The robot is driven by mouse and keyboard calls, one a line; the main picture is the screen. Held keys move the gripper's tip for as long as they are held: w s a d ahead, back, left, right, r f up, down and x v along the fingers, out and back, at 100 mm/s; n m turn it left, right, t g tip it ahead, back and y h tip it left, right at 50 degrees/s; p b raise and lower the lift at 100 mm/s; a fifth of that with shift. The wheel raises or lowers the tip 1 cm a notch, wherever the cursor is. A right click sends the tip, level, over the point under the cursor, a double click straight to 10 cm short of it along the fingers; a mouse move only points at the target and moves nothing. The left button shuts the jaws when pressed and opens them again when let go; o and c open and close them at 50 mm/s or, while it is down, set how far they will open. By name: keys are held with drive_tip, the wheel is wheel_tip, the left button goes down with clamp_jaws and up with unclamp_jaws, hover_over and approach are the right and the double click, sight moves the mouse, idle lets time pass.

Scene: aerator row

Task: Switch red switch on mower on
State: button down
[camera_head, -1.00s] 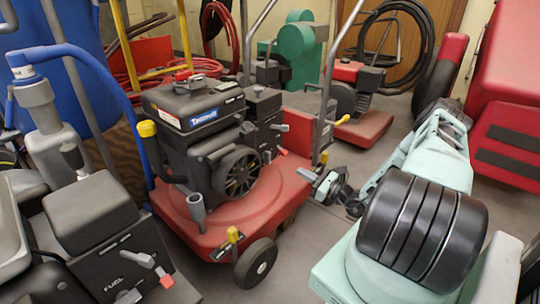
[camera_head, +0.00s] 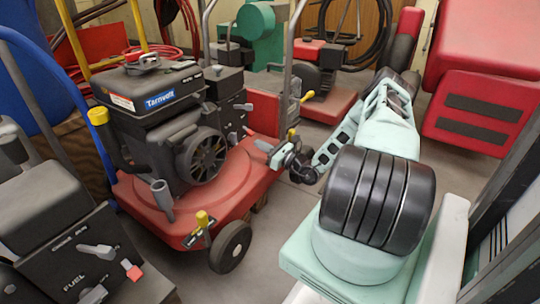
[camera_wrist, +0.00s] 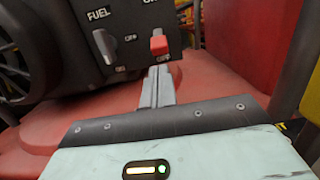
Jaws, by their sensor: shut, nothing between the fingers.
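The mower in the middle of the head view has a red deck (camera_head: 150,212) and a black engine (camera_head: 150,90) with a fan. In the wrist view its black panel (camera_wrist: 130,25) carries a grey lever (camera_wrist: 104,46) under the word FUEL and a red switch (camera_wrist: 158,45) to the right. My gripper (camera_wrist: 157,72) is shut and empty, its fingertips just below the red switch in the picture. I cannot tell whether they touch the panel.
Another black machine (camera_head: 60,220) with a FUEL panel and its own red switch (camera_head: 133,271) stands at the left front. A red machine (camera_head: 325,85) is behind, and red padded blocks (camera_head: 480,90) are at the right. Upright handle bars rise by the mower. Grey floor is open in front.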

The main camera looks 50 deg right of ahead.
sight(252, 134)
drive_tip(key=shift+w+a+r+b, duration=0.1)
drive_tip(key=shift+w+b, duration=0.1)
drive_tip(key=shift+w, duration=0.4)
drive_tip(key=shift+w+r+b, duration=0.15)
drive_tip(key=shift+w+b, duration=0.1)
drive_tip(key=shift+w, duration=0.35)
drive_tip(key=shift+w+a+r+b, duration=0.1)
drive_tip(key=shift+w+b, duration=0.1)
drive_tip(key=shift+w, duration=0.4)
drive_tip(key=shift+r+p, duration=0.1)
drive_tip(key=shift+p, duration=0.2)
